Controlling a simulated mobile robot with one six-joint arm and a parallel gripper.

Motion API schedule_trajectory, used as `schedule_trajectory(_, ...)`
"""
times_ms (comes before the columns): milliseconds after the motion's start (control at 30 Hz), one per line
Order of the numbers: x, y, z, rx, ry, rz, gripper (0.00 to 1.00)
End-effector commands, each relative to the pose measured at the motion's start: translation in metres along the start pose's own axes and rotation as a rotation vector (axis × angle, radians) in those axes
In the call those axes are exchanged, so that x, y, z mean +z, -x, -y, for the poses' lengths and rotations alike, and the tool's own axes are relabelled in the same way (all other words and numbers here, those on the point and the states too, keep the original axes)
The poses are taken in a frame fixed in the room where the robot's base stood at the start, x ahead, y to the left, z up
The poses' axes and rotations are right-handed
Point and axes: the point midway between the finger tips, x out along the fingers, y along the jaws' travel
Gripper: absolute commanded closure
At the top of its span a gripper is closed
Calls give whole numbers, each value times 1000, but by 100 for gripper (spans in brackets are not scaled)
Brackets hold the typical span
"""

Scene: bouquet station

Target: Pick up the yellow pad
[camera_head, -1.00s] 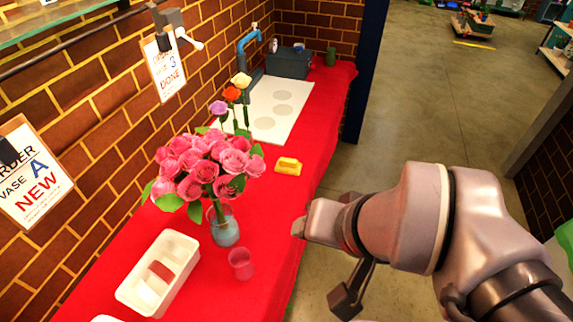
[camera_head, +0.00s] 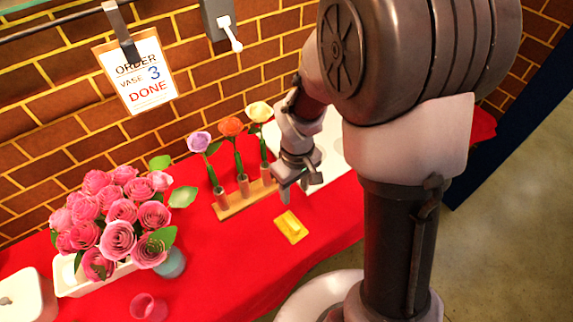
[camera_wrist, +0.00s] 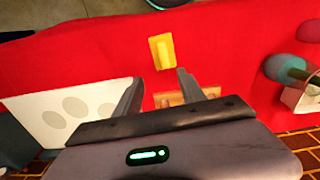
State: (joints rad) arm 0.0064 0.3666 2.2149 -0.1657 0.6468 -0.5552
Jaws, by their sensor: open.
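The yellow pad (camera_head: 291,227) is a small flat block with a raised middle. It lies on the red-covered table, in front of the wooden flower stand. In the wrist view the yellow pad (camera_wrist: 162,51) shows just beyond the fingertips, nearer the right finger in the picture. My gripper (camera_head: 297,193) is above the table, a little behind and above the pad, pointing down. Its two fingers also show in the wrist view (camera_wrist: 158,82), apart with nothing between them. My gripper does not touch the pad.
A wooden stand (camera_head: 226,213) holds purple, orange and yellow flowers close behind the pad. A vase of pink roses (camera_head: 172,263) and a pink cup (camera_head: 147,306) stand to the left. A white board (camera_wrist: 70,117) with grey circles lies beside the gripper. Red cloth around the pad's front is clear.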

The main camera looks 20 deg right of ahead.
Motion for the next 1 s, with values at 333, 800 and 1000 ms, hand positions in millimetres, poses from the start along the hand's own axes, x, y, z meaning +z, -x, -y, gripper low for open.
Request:
schedule_trajectory(333,1,-98,1,-2,4,6,53)
schedule_trajectory(800,1,-169,3,-1,3,4,53)
schedule_trajectory(1000,1,-175,3,-1,2,2,53)
